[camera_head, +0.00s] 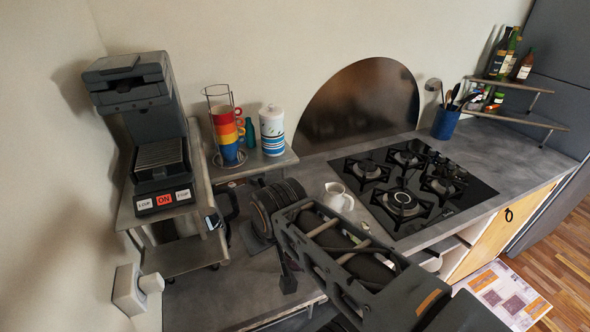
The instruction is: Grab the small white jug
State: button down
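The small white jug (337,197) stands upright on the grey counter, left of the gas hob, with its handle toward the right. My arm reaches in from the lower right, and its upper part lies just in front of and below the jug. My gripper (287,279) seems to be the dark part hanging at the left end of my arm, left of and nearer than the jug. Its fingers are too dark and small to tell whether they are open or shut. I see no contact between it and the jug.
A gas hob (414,183) lies right of the jug. A coffee machine (150,130) stands at left. A small shelf (256,163) holds stacked coloured cups (228,131) and a white striped canister (272,134). A blue utensil pot (446,123) stands behind the hob. Bare counter lies behind the jug.

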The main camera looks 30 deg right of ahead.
aim_at(334, 190)
jog(key=k, duration=1)
jog(key=z, duration=1.9)
jog(key=i, duration=1.1)
jog(key=u, duration=1.9)
